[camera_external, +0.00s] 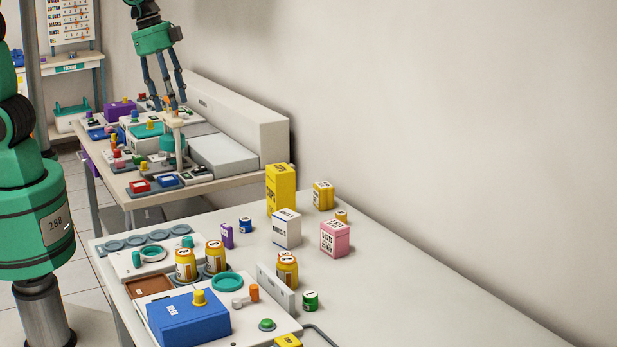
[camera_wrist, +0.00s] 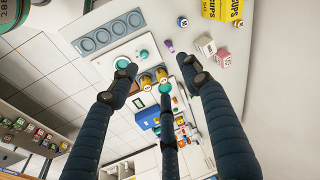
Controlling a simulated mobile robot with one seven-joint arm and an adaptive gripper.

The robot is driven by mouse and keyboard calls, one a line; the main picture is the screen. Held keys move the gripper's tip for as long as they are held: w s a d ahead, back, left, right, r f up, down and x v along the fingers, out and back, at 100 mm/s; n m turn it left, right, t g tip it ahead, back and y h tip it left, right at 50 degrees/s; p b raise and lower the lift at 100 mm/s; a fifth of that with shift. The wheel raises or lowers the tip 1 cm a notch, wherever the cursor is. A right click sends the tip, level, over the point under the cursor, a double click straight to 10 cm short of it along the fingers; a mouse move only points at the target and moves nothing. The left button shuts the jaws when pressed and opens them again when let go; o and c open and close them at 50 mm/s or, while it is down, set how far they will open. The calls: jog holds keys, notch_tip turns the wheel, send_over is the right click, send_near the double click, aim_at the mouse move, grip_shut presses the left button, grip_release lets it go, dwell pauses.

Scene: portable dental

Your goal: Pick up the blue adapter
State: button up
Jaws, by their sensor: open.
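A small blue cylinder (camera_external: 246,225) with a pale label stands on the near table, beside a small purple block (camera_external: 227,235). It also shows near the top of the wrist view (camera_wrist: 183,22), beyond the fingertips. I cannot tell for certain that it is the adapter. A larger blue box (camera_external: 188,322) with a yellow knob sits at the near table's front left. In the wrist view my gripper (camera_wrist: 160,78) is spread open with nothing between the fingers.
Yellow jars (camera_external: 185,265), teal rings and a white panel (camera_external: 275,288) crowd the near table's left part. Its right side (camera_external: 430,295) is bare. The far bench (camera_external: 125,185) is cluttered.

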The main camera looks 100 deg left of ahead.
jog(key=w+a+f+m+g+p, duration=0.15)
jog(key=w+a+f, duration=0.25)
jog(key=w+f, duration=0.45)
jog(key=m+g+p, duration=0.1)
jog(key=m+p, duration=0.2)
send_over(245, 219)
notch_tip(245, 219, down, 12)
jog(key=shift+s+a+f, duration=0.15)
jog(key=shift+a+f, duration=0.1)
jog(key=shift+f, duration=0.15)
notch_tip(245, 219, down, 8)
jog(key=shift+r+b, duration=0.1)
jog(key=shift+b, duration=0.55)
jog(key=shift+f, duration=0.4)
jog(key=shift+d+f+b, duration=0.15)
jog(key=shift+f+b, duration=0.55)
jog(key=shift+f, duration=1.9)
